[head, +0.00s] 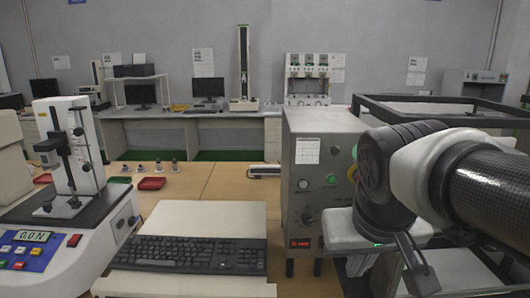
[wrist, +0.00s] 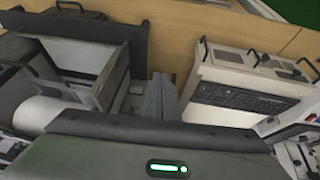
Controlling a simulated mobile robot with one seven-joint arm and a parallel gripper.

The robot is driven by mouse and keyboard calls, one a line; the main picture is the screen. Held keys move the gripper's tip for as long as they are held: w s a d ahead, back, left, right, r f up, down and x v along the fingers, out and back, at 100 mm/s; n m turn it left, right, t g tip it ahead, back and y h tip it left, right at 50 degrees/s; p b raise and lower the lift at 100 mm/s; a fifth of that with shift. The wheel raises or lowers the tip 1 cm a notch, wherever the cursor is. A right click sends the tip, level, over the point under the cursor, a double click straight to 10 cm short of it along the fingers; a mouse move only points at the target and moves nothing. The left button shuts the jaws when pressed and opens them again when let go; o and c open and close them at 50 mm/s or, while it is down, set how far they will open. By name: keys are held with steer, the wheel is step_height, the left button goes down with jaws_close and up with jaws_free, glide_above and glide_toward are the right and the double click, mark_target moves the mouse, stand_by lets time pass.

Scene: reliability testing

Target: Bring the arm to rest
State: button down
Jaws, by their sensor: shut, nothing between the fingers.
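My arm reaches in from the right edge of the head view, with a black woven link (head: 490,195) and white and dark joints. It is bent downward in front of the grey control box (head: 320,170). The white hand with a green light hangs low at the right; its fingertips are hard to make out there. In the wrist view my gripper (wrist: 161,92) shows as two grey fingers close together, shut and empty. They point toward the gap between the equipment on the left and the keyboard stand on the right.
A black-framed machine (head: 440,101) stands close behind my arm. A keyboard (head: 190,253) lies on a pale stand at front centre. A force tester (head: 75,190) reading 0.0 N stands at left.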

steer(key=s+a+f+y, duration=0.1)
steer(key=s+f, duration=0.2)
steer(key=s, duration=0.2)
step_height(320, 180, up, 13)
steer(key=p, duration=1.2)
steer(key=shift+f, duration=0.15)
